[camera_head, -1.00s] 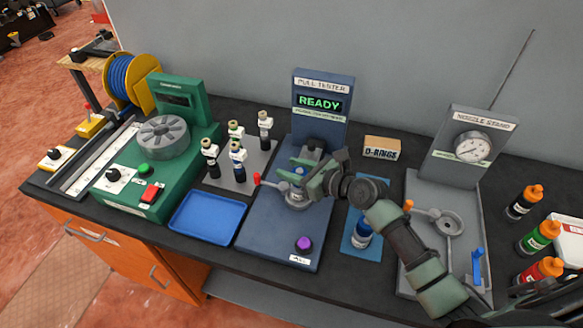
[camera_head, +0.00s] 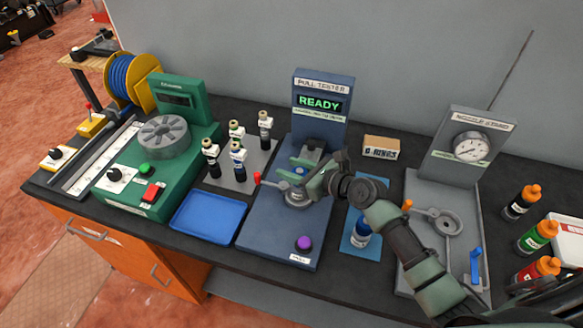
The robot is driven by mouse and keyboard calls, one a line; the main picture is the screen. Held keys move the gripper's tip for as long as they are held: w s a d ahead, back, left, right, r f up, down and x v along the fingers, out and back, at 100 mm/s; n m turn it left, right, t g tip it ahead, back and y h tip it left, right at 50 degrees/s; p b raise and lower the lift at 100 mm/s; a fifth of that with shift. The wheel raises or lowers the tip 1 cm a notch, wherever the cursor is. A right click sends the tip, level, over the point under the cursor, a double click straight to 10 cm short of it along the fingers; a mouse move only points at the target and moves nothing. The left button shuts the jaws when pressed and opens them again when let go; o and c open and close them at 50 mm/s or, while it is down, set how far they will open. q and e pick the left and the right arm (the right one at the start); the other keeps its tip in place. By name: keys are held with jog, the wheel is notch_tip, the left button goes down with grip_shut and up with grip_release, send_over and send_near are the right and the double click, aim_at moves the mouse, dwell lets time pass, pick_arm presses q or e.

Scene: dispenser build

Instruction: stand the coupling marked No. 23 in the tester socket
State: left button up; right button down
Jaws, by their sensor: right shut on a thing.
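The pull tester (camera_head: 322,104) is dark blue with a lit READY screen. Its grey round socket (camera_head: 297,200) sits on its base, with a red-tipped lever (camera_head: 258,178) to the left. My right gripper (camera_head: 306,188) is at the socket, coming in from the right. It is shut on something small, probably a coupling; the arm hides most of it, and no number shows. Several dark couplings with white tags stand on a grey plate left of the tester, including one at the front left (camera_head: 211,158) and one at the back (camera_head: 265,129). Their tag numbers are too small to read. My left gripper is not in view.
A blue tray (camera_head: 208,203) lies empty left of the tester. A purple button (camera_head: 303,243) is on the tester's front. The nozzle stand (camera_head: 415,273) and several bottles are to the right.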

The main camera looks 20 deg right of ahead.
jog(key=shift+f+b, duration=0.35)
jog(key=shift+f, duration=0.15)
jog(key=c, duration=1.1)
grip_release()
jog(key=shift+c, duration=0.2)
jog(key=shift+s+f, duration=0.1)
jog(key=shift+s+d+r+p, duration=0.25)
jog(key=shift+s+d+p, duration=0.05)
jog(key=shift+p, duration=0.15)
jog(key=p+v, duration=0.4)
jog(key=v, duration=0.6)
jog(key=shift+s+f, duration=0.1)
